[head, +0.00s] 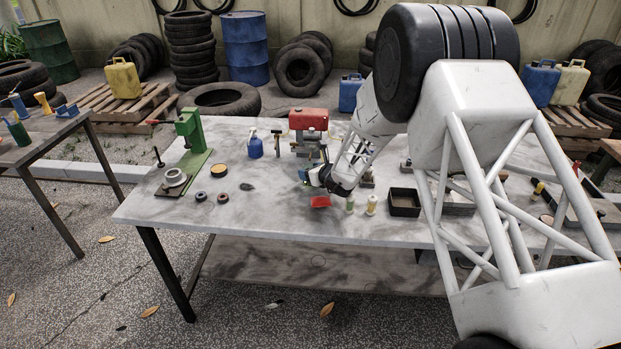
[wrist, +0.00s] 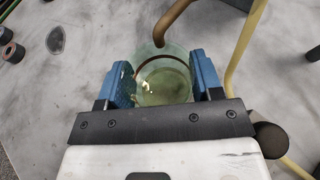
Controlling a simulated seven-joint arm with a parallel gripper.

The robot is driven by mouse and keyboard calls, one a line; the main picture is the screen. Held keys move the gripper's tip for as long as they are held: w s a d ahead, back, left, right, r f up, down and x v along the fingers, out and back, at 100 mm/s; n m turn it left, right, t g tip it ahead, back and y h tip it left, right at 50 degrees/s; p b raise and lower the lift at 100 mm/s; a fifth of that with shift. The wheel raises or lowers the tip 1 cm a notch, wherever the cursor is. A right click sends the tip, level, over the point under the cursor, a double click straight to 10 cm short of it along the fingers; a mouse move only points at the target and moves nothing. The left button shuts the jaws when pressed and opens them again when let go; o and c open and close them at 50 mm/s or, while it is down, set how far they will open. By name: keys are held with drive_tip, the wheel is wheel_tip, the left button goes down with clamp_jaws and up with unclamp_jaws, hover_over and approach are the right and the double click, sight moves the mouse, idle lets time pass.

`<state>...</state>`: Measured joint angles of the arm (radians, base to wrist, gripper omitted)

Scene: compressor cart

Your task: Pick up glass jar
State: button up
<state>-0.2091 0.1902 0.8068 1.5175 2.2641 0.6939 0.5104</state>
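The glass jar (wrist: 163,82) is a clear, greenish round vessel seen from above in the wrist view. It stands between the two blue-padded fingers of my gripper (wrist: 163,84), one finger at each side, with little or no gap showing. I cannot tell whether the fingers press on it or only flank it.
A brown curved rod (wrist: 177,22) passes close to the jar's far side. A yellow bent tube (wrist: 242,52) is to the right. The table's front left (head: 185,215) is clear.

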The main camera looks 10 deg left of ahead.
drive_tip(key=c, duration=0.5)
drive_tip(key=shift+r, duration=0.15)
drive_tip(key=shift+r, duration=0.45)
drive_tip(key=shift+s+d+r, duration=0.1)
drive_tip(key=shift+s+d, duration=0.05)
drive_tip(key=shift+d, duration=0.05)
drive_tip(key=shift+s+d, duration=1.15)
wheel_tip(320, 180, up, 14)
drive_tip(key=shift+s, duration=0.1)
